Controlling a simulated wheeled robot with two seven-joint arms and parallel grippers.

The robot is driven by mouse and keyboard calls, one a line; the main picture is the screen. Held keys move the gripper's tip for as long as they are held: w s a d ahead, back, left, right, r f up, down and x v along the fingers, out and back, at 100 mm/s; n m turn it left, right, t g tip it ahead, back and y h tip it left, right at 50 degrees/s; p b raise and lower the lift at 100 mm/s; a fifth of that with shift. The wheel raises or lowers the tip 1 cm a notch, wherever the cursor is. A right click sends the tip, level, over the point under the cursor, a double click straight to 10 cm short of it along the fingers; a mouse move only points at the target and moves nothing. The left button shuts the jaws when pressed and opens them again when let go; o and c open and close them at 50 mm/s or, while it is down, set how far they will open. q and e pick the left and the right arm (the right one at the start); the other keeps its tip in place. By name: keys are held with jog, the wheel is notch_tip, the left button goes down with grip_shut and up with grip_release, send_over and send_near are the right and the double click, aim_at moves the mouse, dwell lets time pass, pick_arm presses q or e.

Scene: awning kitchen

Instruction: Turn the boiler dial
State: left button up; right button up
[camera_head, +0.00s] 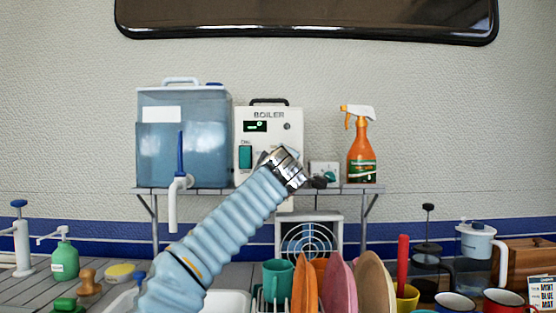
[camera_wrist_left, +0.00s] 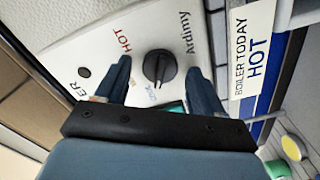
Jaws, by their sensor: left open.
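The white boiler (camera_head: 270,117) stands on a shelf, with a lit green display and a green switch on its front. Its dial is hidden behind my left arm in the head view. In the left wrist view the dial (camera_wrist_left: 159,68) is a round black knob on the white panel, near printed "HOT" lettering. My left gripper (camera_wrist_left: 160,66) is open, with one dark finger on each side of the dial. A gap shows between the dial and each finger. I cannot tell how deep the fingertips reach. My right gripper is not in view.
A blue water tank (camera_head: 183,140) with a tap stands left of the boiler. A small white box (camera_head: 325,172) and an orange spray bottle (camera_head: 362,148) are on its right. Plates in a rack (camera_head: 340,283) and mugs (camera_head: 503,300) crowd the counter below.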

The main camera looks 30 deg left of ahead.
pick_arm(q)
jog(key=shift+w, duration=0.1)
jog(key=c, duration=1.1)
jog(key=shift+o, duration=0.2)
jog(key=shift+m, duration=0.3)
jog(key=shift+m+p, duration=1.05)
jog(key=shift+m, duration=10.75)
